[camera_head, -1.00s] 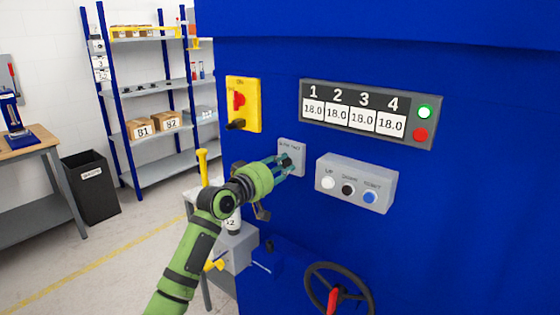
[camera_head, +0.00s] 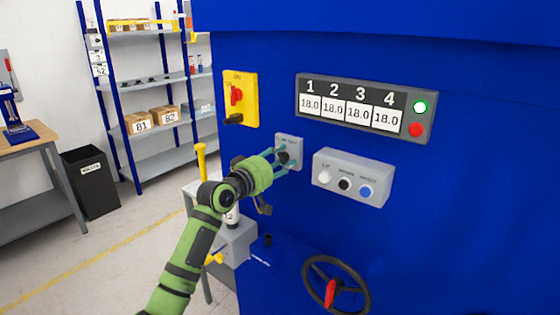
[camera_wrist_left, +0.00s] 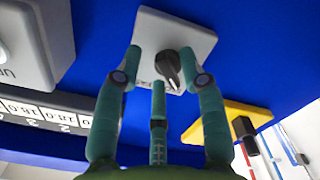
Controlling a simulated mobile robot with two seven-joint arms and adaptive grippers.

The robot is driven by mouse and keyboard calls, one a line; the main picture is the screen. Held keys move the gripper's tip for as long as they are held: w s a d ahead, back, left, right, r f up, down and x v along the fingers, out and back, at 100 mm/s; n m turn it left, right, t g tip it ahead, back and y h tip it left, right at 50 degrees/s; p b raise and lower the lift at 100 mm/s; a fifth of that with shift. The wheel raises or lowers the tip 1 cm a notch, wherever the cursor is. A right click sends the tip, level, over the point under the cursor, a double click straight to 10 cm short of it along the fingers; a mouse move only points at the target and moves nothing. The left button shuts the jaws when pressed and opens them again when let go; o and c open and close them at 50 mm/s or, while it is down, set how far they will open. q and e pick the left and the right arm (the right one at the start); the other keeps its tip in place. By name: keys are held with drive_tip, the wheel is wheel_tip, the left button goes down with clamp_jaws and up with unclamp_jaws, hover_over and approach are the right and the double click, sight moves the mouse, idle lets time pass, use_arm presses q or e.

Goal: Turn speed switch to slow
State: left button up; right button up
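The speed switch is a black rotary knob on a pale grey plate (camera_head: 296,147) on the blue machine's front. In the left wrist view the knob (camera_wrist_left: 172,70) shows upright on its plate (camera_wrist_left: 185,35), its label mostly hidden. My left gripper (camera_head: 286,157) is at the switch, its three teal fingers pointing at the plate. In the wrist view the left gripper's fingers (camera_wrist_left: 166,68) are spread, with the knob between their tips. A gap shows on the knob's left; the right finger is close to it, and I cannot tell whether they touch. My right gripper is not in view.
A grey button box (camera_head: 353,178) is just right of the switch, below the display panel (camera_head: 364,105) reading 18.0. A yellow plate with a red switch (camera_head: 239,98) is at upper left. A handwheel (camera_head: 336,286) and a yellow-handled lever (camera_head: 201,160) are lower down.

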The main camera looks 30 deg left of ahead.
use_arm(q)
drive_tip(key=shift+s+a, duration=0.1)
drive_tip(key=shift+s+f, duration=0.1)
drive_tip(key=shift+s, duration=0.05)
drive_tip(key=s, duration=1.1)
drive_tip(key=shift+s+a, duration=0.3)
drive_tip(key=shift+a, duration=0.1)
